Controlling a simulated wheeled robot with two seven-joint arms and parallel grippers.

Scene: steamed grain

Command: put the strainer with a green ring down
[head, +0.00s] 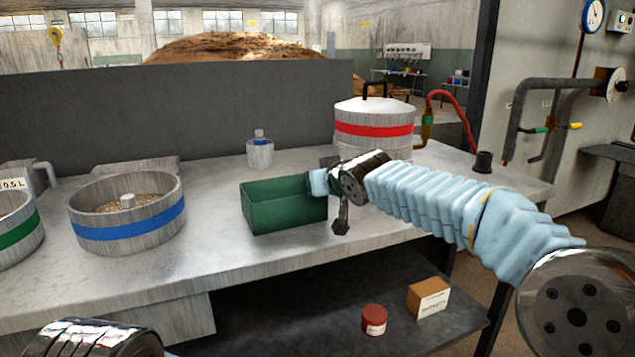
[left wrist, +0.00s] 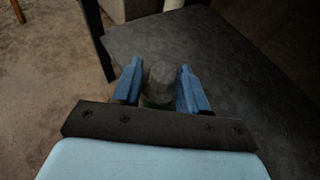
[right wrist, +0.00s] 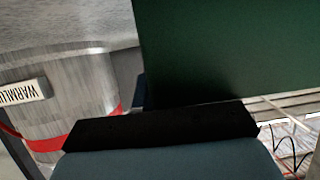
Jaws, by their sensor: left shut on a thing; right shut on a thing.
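My left gripper (left wrist: 160,80) shows in the left wrist view, its blue fingers shut on a rounded grey piece (left wrist: 161,76) with a little green below it. This may be part of the green-ringed strainer; most of it is hidden. It is over a dark surface. In the head view only part of my left arm shows at the bottom left. A round metal vessel with a green band (head: 17,232) is cut off at the left edge. My right gripper (head: 320,183) is shut on the right side of a green open box (head: 285,212), which also fills the right wrist view (right wrist: 225,45).
A blue-banded pot (head: 128,232) with grain and a central knob stands on the metal table (head: 215,262). A red-banded pot (head: 374,130) stands behind my right arm. A small metal jar (head: 260,153) is at the back. A red tin (head: 374,320) and a carton (head: 428,298) are on the lower shelf.

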